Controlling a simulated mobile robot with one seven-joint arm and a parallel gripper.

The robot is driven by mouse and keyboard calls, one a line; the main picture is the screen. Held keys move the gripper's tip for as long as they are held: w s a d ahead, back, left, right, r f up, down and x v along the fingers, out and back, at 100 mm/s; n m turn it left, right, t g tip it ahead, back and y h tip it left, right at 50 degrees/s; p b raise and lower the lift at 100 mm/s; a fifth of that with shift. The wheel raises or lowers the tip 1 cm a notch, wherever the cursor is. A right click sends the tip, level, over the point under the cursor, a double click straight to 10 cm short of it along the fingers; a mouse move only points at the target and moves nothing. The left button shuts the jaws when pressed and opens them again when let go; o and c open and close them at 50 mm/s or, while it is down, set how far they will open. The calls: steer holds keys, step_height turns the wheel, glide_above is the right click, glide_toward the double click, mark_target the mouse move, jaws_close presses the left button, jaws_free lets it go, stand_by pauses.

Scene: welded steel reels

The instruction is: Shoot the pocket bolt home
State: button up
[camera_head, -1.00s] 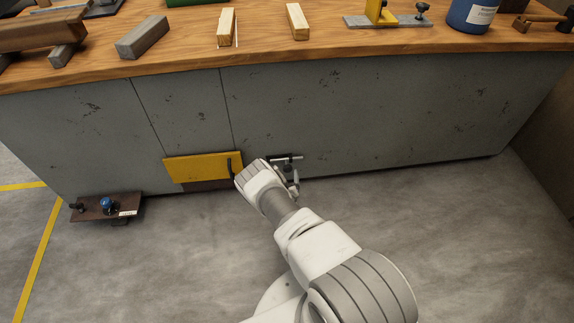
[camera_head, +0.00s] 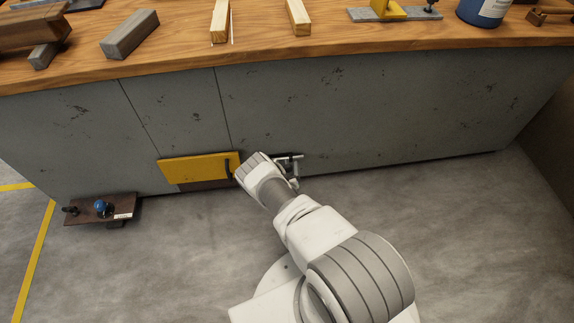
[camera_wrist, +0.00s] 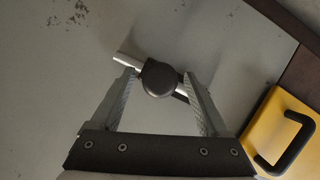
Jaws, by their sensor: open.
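The pocket bolt is a bright metal rod (camera_wrist: 124,58) with a round black knob (camera_wrist: 158,79), in the wrist view against the grey cabinet face. In the head view the rod (camera_head: 291,158) shows low on the cabinet front, just right of the yellow flap. My gripper (camera_wrist: 159,74) is open, with one finger on each side of the knob. I cannot tell whether either finger touches it. The knob hides the middle of the rod. In the head view my wrist covers much of the gripper and bolt.
A yellow flap (camera_head: 190,168) with a black handle (camera_wrist: 285,143) lies beside the bolt. A dark brown plate (camera_head: 120,207) with a blue knob stands low at left. The wooden worktop (camera_head: 260,50) overhangs above, bearing several blocks. The floor at right is clear.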

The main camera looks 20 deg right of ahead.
steer(key=shift+w+d+f, duration=0.1)
steer(key=shift+w, duration=0.1)
stand_by(0.3)
jaws_close()
stand_by(1.3)
